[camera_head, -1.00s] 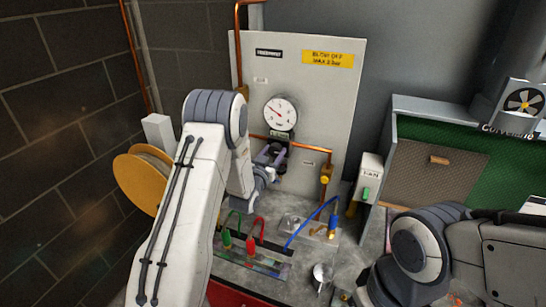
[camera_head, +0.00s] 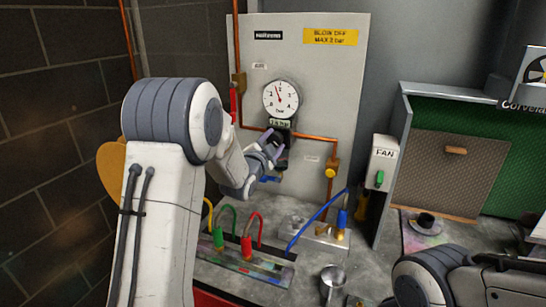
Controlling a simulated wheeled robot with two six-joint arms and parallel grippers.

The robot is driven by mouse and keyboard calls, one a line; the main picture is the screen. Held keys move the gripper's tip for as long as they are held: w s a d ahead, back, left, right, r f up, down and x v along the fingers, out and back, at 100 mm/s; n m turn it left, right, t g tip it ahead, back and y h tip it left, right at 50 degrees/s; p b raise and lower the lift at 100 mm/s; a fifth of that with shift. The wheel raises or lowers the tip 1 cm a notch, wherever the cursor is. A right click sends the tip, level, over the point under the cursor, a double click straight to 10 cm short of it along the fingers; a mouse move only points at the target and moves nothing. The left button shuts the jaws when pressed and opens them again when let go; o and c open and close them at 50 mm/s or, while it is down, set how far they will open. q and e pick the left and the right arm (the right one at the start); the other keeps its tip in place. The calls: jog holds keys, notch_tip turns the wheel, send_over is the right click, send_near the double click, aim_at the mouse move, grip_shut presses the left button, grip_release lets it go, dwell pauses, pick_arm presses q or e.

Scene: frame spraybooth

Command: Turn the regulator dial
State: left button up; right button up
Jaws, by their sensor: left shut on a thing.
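The regulator dial (camera_head: 282,137) is a dark knob below the round white gauge (camera_head: 280,99) on the pale panel (camera_head: 335,90). My left gripper (camera_head: 276,147) reaches in from the left and is shut on the dial, hiding much of it. The gauge's red needle points up and slightly left. A small label sits between gauge and dial. My right arm shows at the lower right, but its gripper is out of the picture.
Copper pipe (camera_head: 310,137) with a yellow valve (camera_head: 330,172) runs right of the dial. On the bench below are coloured hoses (camera_head: 232,222), a metal cup (camera_head: 333,282) and a blue hose (camera_head: 314,224). A FAN switch box (camera_head: 382,161) and green-backed booth (camera_head: 480,150) stand at right.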

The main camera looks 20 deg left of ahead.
pick_arm(q)
jog(key=shift+f+m+b, duration=0.1)
jog(key=shift+m+b, duration=1.6)
jog(key=shift+b, duration=0.55)
jog(key=o, duration=1.4)
jog(key=shift+s, duration=0.1)
jog(key=s+b, duration=0.2)
jog(key=s, duration=0.8)
jog(key=shift+s+a, duration=0.1)
jog(key=shift+s, duration=0.05)
